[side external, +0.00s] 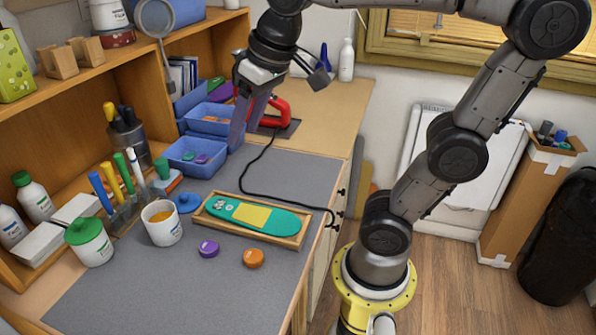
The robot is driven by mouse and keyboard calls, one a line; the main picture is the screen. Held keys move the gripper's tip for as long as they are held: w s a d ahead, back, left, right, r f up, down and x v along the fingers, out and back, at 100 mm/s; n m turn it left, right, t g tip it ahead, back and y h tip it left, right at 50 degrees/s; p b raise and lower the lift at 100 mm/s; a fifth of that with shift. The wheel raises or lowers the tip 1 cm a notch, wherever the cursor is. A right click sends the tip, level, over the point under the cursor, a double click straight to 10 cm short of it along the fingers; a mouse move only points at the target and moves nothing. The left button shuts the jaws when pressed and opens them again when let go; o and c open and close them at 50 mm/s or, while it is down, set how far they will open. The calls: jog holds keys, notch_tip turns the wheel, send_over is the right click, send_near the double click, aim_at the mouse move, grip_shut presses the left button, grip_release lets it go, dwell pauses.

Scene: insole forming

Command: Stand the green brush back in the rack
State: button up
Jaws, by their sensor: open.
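A green-handled brush (123,172) stands upright, slightly tilted, in the small grey rack (124,212) at the left of the bench. The lower ends are hard to make out. My gripper (246,137) is open, pointing down beside the blue bins, well to the right of and behind the rack. Nothing shows between its fingers.
A white cup (162,224) stands just right of the rack, and a green-lidded jar (90,243) to its left. A teal insole (246,214) lies in a wooden tray. A red-handled tool (277,112) with a black cord is near my gripper.

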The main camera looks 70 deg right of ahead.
jog(key=s+f+n+t, duration=0.1)
jog(key=s+f+n, duration=0.1)
jog(key=s+f, duration=0.6)
jog(key=shift+s+d, duration=0.15)
jog(key=shift+s, duration=0.35)
